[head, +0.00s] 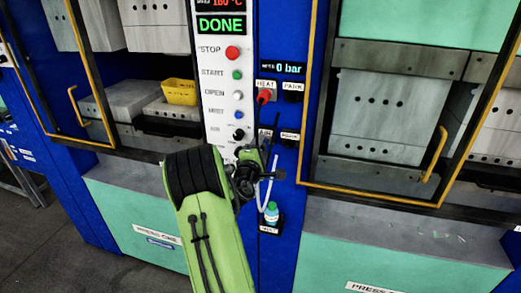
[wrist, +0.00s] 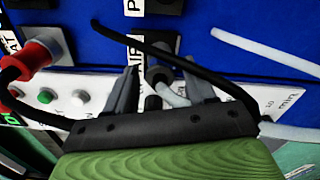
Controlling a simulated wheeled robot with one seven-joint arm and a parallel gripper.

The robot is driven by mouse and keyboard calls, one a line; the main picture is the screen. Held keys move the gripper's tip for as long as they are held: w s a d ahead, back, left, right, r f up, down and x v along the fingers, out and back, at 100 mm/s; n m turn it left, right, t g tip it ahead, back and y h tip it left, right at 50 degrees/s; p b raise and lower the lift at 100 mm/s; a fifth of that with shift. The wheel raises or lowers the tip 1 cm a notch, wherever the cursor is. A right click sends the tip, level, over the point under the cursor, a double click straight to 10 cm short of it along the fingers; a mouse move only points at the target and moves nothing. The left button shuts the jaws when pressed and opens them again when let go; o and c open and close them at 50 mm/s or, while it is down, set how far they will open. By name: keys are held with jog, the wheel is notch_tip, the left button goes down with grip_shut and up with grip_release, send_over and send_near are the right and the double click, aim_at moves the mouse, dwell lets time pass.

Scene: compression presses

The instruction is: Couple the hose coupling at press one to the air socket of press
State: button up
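My gripper (head: 246,178) is in front of the blue connector panel of press one (head: 157,234). In the wrist view its two dark fingers (wrist: 161,72) stand apart, so it is open. Between them are a small dark coupling end (wrist: 153,102) and a pale hose piece (wrist: 174,96), with visible gaps to both fingers. The air socket (wrist: 160,75), under the AIR label (wrist: 134,50), lies just beyond the fingertips. Whether the coupling is seated in it I cannot tell. In the head view my gripper hides most of this spot. A white hose (head: 270,195) hangs below it.
A red plug (head: 264,96) sits in the HEAT socket, its black cable crossing the wrist view (wrist: 165,55). The pressure display (head: 283,69) reads 0 bar. A PARK socket (head: 293,97) is beside HEAT. A small bottle (head: 271,212) stands below. The button panel (head: 215,110) is left.

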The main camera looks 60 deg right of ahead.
jog(key=shift+a, duration=0.1)
jog(key=a+b, duration=0.2)
jog(key=a, duration=0.3)
jog(key=s+a+b, duration=0.1)
jog(key=a+b, duration=0.1)
jog(key=a, duration=0.3)
jog(key=s+a+b, duration=0.1)
jog(key=a+b, duration=0.1)
jog(key=a, duration=0.3)
jog(key=shift+s+a+b, duration=0.25)
jog(key=shift+b, duration=0.05)
